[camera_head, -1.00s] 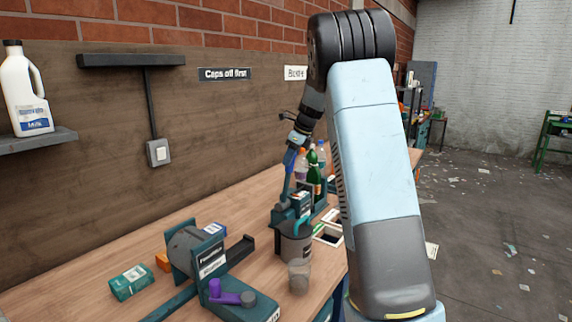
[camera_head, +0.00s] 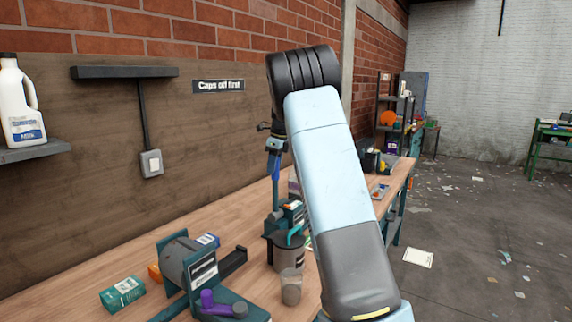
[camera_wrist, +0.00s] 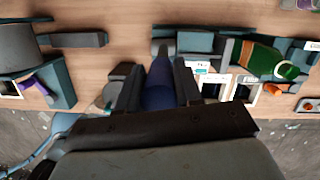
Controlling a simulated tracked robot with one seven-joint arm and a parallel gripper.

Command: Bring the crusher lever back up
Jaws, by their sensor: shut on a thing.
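The crusher (camera_head: 283,222) is a teal frame on the bench with a grey canister (camera_head: 288,256) under it. Its blue lever (camera_head: 276,168) stands nearly upright above the frame. My gripper (camera_head: 275,145) is at the lever's upper end, partly dark and small in the head view. In the wrist view my gripper (camera_wrist: 158,70) has its two dark fingers on either side of the blue lever grip (camera_wrist: 158,98) and is shut on it. My forearm hides part of the crusher's right side in the head view.
A grey drum machine (camera_head: 188,268) with a purple handle (camera_head: 212,302) stands at front left, beside a green box (camera_head: 122,294). A clear cup (camera_head: 291,287) sits near the bench edge. In the wrist view a green bottle (camera_wrist: 265,62) lies close on the right.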

